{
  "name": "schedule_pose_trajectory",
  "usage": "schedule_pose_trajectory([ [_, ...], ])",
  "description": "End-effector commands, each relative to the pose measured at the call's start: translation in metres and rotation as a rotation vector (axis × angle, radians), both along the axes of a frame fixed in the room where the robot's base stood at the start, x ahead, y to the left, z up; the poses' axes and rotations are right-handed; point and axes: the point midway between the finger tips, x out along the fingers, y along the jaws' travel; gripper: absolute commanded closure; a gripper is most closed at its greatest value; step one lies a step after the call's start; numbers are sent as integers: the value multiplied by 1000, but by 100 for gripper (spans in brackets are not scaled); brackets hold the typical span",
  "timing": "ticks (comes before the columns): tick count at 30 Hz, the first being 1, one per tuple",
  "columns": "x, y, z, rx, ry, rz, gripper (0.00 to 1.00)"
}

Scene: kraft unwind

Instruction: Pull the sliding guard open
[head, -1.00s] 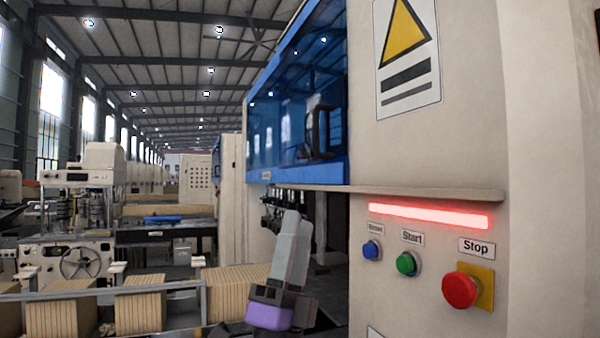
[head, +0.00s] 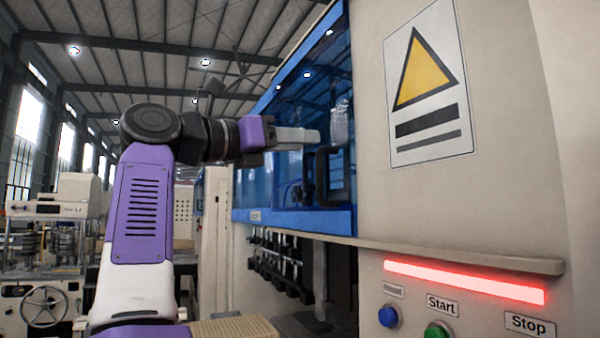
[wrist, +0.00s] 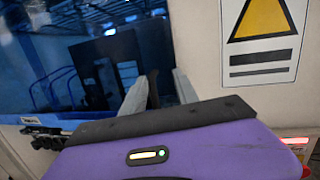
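The sliding guard (head: 270,187) is a blue-framed, tinted transparent panel on the machine's front. It sits against the cream panel to its right and also fills the left of the wrist view (wrist: 70,60). Its black C-shaped handle (head: 323,178) is near its right edge. My gripper (head: 317,137) is raised beside the handle's upper end. In the wrist view my gripper (wrist: 162,85) has its two grey fingers apart, with a dark upright shape, apparently the handle, seen between and beyond them. Whether they touch it I cannot tell.
A cream ledge (head: 450,253) runs below the guard. Under it are a red light bar (head: 465,281), a blue button (head: 389,316) and a green Start button (head: 438,330). A warning sign (head: 428,85) is on the right panel. Other machines stand at left.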

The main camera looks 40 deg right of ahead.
Motion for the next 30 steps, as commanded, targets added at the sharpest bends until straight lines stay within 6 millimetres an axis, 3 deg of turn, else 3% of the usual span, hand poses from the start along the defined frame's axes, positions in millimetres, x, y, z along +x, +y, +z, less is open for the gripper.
schedule_pose_trajectory([
  [1,12,1,-21,43,6,11,64],
  [3,17,2,-36,92,-11,16,64],
  [7,14,1,-49,143,-53,4,64],
  [11,12,-8,-50,146,-68,-1,64],
  [21,7,-58,-48,143,-67,-3,64],
  [30,7,-75,-49,141,-65,1,64],
])
